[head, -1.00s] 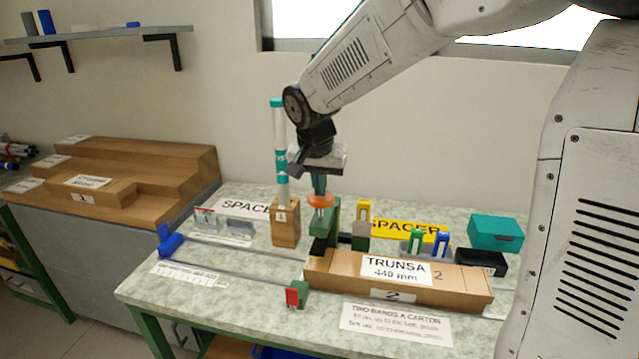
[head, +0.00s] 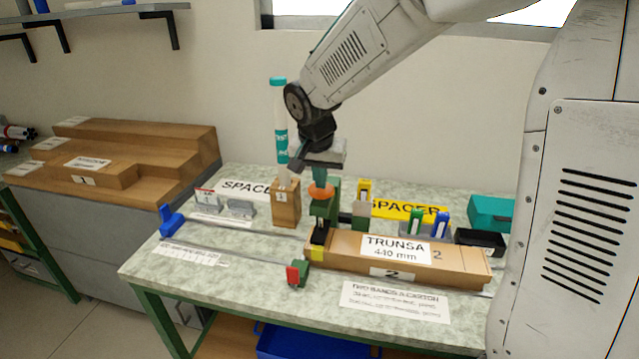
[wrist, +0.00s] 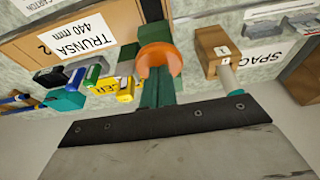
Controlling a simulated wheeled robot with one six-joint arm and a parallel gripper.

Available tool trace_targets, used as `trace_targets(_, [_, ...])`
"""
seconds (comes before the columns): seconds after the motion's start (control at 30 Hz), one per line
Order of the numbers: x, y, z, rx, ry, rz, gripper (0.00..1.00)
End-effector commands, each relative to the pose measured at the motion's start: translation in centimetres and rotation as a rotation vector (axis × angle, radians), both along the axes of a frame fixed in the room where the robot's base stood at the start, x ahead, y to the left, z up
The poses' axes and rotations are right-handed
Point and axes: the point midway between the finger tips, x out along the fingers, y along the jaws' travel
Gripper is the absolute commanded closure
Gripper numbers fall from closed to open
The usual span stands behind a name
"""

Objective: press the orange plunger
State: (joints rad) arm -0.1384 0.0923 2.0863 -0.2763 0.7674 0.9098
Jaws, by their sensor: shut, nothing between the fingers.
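The orange plunger (head: 321,191) is a round disc on top of a green stand (head: 334,188) at the left end of the carton. My gripper (head: 319,183) is shut and empty, pointing down, its teal fingers on or just above the disc. In the wrist view the orange disc (wrist: 165,57) sits at the tips of my fingers (wrist: 155,75); whether they touch it I cannot tell. Below the disc, a black piece (head: 319,237) and a yellow piece (head: 317,253) show at the left end of the TRUNSA carton (head: 345,265).
A wooden block (head: 286,205) holding a white-and-teal tube (head: 280,125) stands close left of the plunger. Yellow, green and blue clips (head: 441,224) and a teal box (head: 491,211) stand behind the carton. A red-and-green stop (head: 297,273) is in front.

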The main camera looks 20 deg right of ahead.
Motion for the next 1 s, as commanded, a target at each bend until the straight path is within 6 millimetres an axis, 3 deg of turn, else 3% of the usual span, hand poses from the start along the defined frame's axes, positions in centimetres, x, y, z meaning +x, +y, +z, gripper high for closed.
trace_targets(0.3, [-1.1, 0.8, 7.6, 0.002, -0.013, -0.001, 1.00])
trace_targets(0.5, [-1.9, 1.3, 10.7, 0.002, -0.012, 0.000, 1.00])
trace_targets(0.7, [-2.2, 1.5, 11.9, 0.001, -0.010, 0.000, 1.00])
trace_targets(1.0, [-2.2, 1.5, 11.9, 0.001, -0.010, -0.001, 1.00])
